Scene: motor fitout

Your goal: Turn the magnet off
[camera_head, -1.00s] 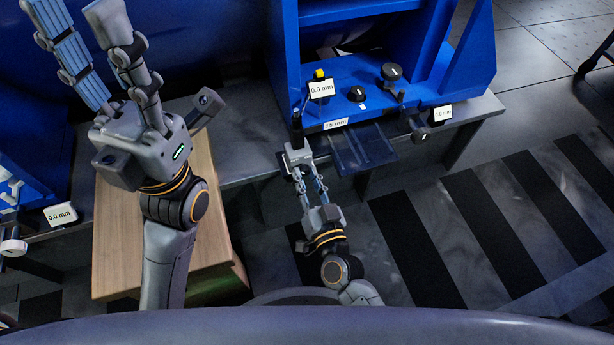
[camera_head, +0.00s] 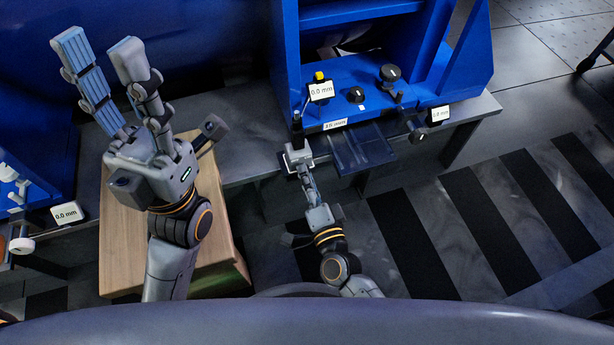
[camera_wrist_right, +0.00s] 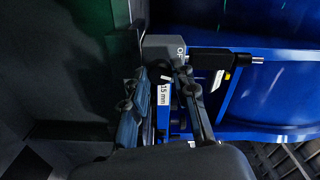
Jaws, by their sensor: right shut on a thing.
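A light grey block (camera_head: 299,157), probably the magnet's switch, sits at the lower left front corner of the blue machine (camera_head: 345,105). In the right wrist view this block (camera_wrist_right: 160,47) shows letters that start "OF"; the rest is covered. My right gripper (camera_head: 302,168) is at the block, with a finger on either side, shut on it. In the right wrist view the fingertips of the right gripper (camera_wrist_right: 162,75) partly hide it. My left gripper (camera_head: 105,60) is raised at the left, fingers spread wide, open and empty.
A "15 mm" label (camera_head: 335,124), a 0.0 mm display (camera_head: 320,91) and black knobs (camera_head: 389,73) are on the machine. A dark plate (camera_head: 362,147) juts out beside my right gripper. A wooden box (camera_head: 120,240) stands below my left arm. Striped floor (camera_head: 480,220) is clear at the right.

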